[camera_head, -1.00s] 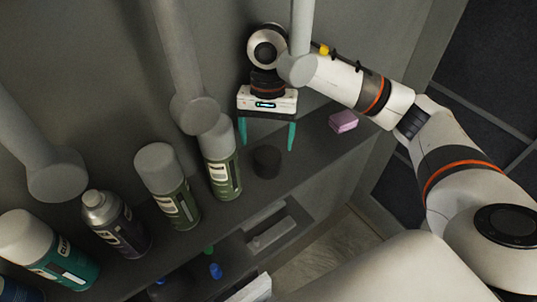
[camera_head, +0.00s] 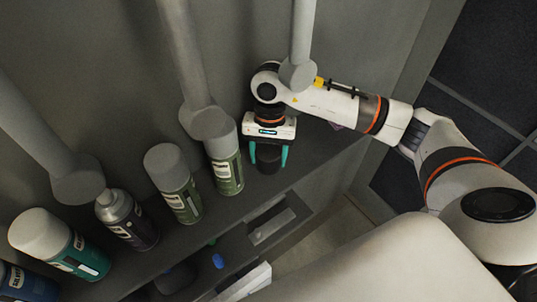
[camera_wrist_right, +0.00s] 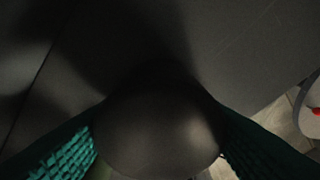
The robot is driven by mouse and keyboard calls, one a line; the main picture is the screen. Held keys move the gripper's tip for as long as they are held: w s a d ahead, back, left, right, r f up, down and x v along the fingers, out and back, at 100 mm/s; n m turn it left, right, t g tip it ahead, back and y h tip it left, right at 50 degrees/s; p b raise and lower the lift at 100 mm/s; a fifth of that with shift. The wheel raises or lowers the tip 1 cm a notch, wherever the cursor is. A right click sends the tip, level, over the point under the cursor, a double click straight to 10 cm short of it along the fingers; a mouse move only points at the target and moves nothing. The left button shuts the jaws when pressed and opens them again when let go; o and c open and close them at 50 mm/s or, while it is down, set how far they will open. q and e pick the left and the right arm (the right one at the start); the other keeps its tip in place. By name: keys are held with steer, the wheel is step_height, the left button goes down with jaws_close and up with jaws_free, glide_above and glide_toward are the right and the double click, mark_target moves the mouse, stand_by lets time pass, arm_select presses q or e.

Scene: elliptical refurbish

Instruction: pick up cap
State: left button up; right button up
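The cap (camera_head: 268,160) is a small dark cylinder near the front edge of the grey shelf, right of the nearest green spray can. My right gripper (camera_head: 269,158) reaches down over it, with one teal finger on each side, close against it. In the right wrist view the cap (camera_wrist_right: 160,130) fills the space between the ribbed fingers, which appear to touch its sides. I cannot tell whether its underside rests on the shelf. My left gripper is out of view.
Several spray cans stand in a row to the left, the nearest a green can (camera_head: 225,165). Grey pipes hang above them. A pink block (camera_head: 337,126) is mostly hidden behind my right arm. A lower compartment holds a blue item (camera_head: 218,261).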

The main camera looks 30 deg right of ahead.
mark_target(268, 152)
steer(key=shift+c, duration=1.3)
steer(key=shift+r+b, duration=0.55)
steer(key=shift+b, duration=0.05)
step_height(268, 152, up, 2)
steer(key=shift+r+b, duration=0.1)
steer(key=shift+b, duration=0.7)
steer(key=s+d+b, duration=0.1)
steer(key=d+b, duration=0.1)
steer(key=d, duration=0.3)
steer(key=s+d+b, duration=0.2)
steer(key=d+b, duration=0.1)
steer(key=d, duration=0.3)
steer(key=s+d+b, duration=0.1)
steer(key=d+b, duration=0.2)
steer(key=d, duration=0.2)
steer(key=shift+s+d, duration=0.15)
steer(key=shift+d, duration=0.1)
steer(key=shift+s+d+r, duration=0.1)
steer(key=shift+s+d, duration=0.05)
steer(key=shift+d, duration=0.35)
